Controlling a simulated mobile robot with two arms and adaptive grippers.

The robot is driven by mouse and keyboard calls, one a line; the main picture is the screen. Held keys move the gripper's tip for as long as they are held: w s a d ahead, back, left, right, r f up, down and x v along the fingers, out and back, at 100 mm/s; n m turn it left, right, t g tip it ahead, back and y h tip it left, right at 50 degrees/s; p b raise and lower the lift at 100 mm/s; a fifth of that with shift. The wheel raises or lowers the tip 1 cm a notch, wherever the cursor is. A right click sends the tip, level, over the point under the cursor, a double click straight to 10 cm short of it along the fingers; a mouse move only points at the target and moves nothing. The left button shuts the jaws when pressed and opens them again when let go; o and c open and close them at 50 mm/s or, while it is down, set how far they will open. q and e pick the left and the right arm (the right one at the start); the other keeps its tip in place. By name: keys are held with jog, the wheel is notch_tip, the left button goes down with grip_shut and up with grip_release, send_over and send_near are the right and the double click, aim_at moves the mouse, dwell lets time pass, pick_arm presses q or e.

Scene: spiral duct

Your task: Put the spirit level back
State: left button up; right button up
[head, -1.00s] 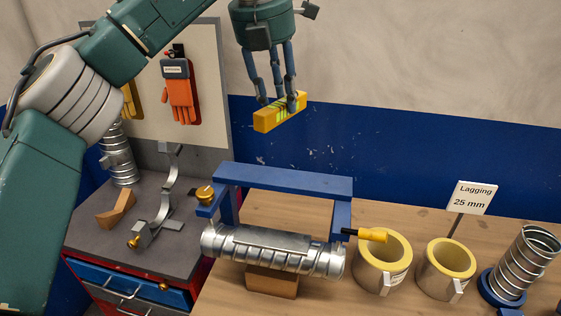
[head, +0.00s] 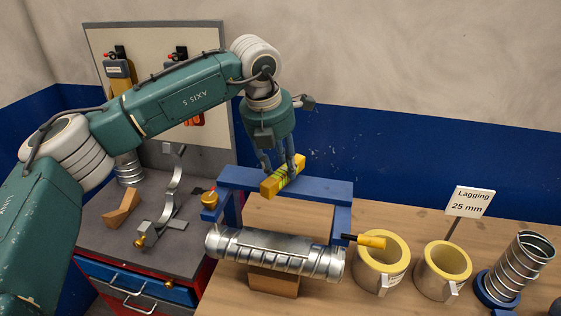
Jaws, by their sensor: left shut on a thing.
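The yellow spirit level (head: 270,187) is held in my left gripper (head: 281,172), with green-and-dark markings on its side. My left gripper is shut on it, fingers pointing down. In the head view the level overlaps the blue frame's top bar (head: 325,187); I cannot tell whether it touches the bar or hangs in front of or behind it. Below is a silver spiral duct (head: 275,254) lying across the blue frame's span on a wooden block (head: 272,281). My right gripper is not in view.
Two yellow-lined lagging rings (head: 443,269) and an upright spiral duct (head: 517,267) stand on the right of the wooden bench. A "Lagging 25 mm" sign (head: 470,202) stands behind them. A grey-topped cabinet (head: 185,232) with a curved metal strap stands left.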

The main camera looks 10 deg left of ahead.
aim_at(274, 176)
pick_arm(q)
jog(key=shift+s+d+f+b, duration=0.1)
jog(key=shift+b, duration=0.2)
jog(key=o, duration=1.2)
jog(key=shift+c, duration=0.2)
jog(key=shift+o, duration=0.4)
jog(key=b+v, duration=0.4)
jog(key=v, duration=0.8)
jog(key=shift+r, duration=0.25)
